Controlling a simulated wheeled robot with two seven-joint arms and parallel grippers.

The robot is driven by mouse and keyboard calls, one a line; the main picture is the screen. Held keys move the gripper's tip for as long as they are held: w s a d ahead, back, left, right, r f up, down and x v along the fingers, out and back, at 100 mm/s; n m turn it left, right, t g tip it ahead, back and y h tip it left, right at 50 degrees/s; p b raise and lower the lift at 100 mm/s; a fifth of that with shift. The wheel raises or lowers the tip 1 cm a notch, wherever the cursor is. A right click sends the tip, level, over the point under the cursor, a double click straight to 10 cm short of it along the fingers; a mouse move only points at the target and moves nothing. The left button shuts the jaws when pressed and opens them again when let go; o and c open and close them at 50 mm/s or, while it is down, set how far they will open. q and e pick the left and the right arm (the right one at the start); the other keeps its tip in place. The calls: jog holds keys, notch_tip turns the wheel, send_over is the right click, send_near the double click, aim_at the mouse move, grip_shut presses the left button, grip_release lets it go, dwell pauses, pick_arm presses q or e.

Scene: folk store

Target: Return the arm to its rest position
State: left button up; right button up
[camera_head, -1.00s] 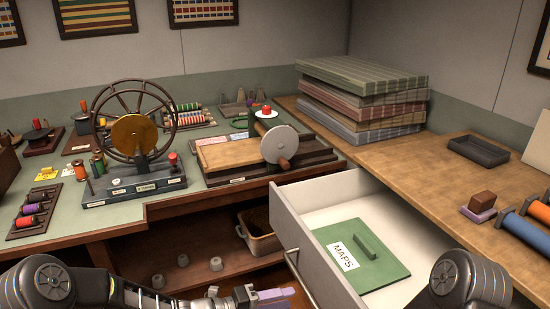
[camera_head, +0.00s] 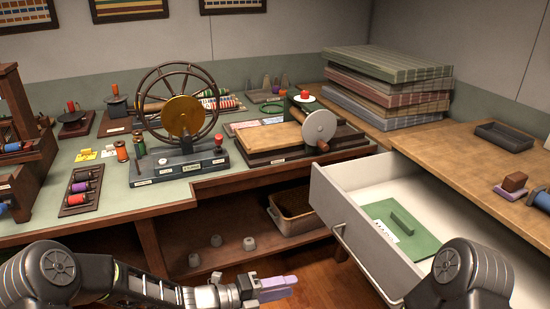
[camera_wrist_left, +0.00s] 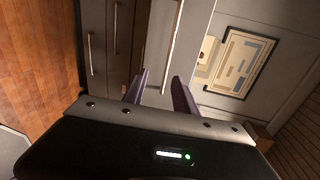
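My left arm comes in from the lower left in the head view. Its gripper (camera_head: 277,288) hangs low in front of the bench and left of the open drawer, apart from both. In the left wrist view the two purple-grey fingers (camera_wrist_left: 158,95) stand apart with nothing between them. Past them show grey drawer fronts (camera_wrist_left: 110,45) with long handles. My right arm (camera_head: 462,275) shows only as a dark joint at the lower right; its gripper is out of view.
An open white drawer (camera_head: 352,240) juts out at the right, holding a green lidded panel (camera_head: 408,237). The green bench (camera_head: 110,213) carries a wheel device (camera_head: 180,115) and a crank board (camera_head: 270,140). A basket (camera_head: 293,222) sits on the shelf below. Wooden floor is clear near the gripper.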

pick_arm(q)
jog(key=s+a+f+m+g+y, duration=0.3)
jog(key=s+a+f+m+y, duration=0.2)
jog(key=s+f+m, duration=0.8)
jog(key=s+a+f+m+g+y, duration=0.2)
jog(key=s+a+f+m+y, duration=0.55)
jog(key=m, duration=0.95)
jog(key=s+d+f+m+h+p, duration=0.1)
jog(key=s+d+m+h, duration=0.1)
jog(key=s+m, duration=0.3)
jog(key=d+m, duration=0.1)
jog(key=m, duration=0.2)
jog(key=shift+d+f, duration=0.2)
jog(key=shift+d, duration=0.1)
pick_arm(e)
jog(key=shift+w+d+r, duration=0.15)
jog(key=shift+d+r, duration=0.15)
jog(key=shift+r, duration=0.2)
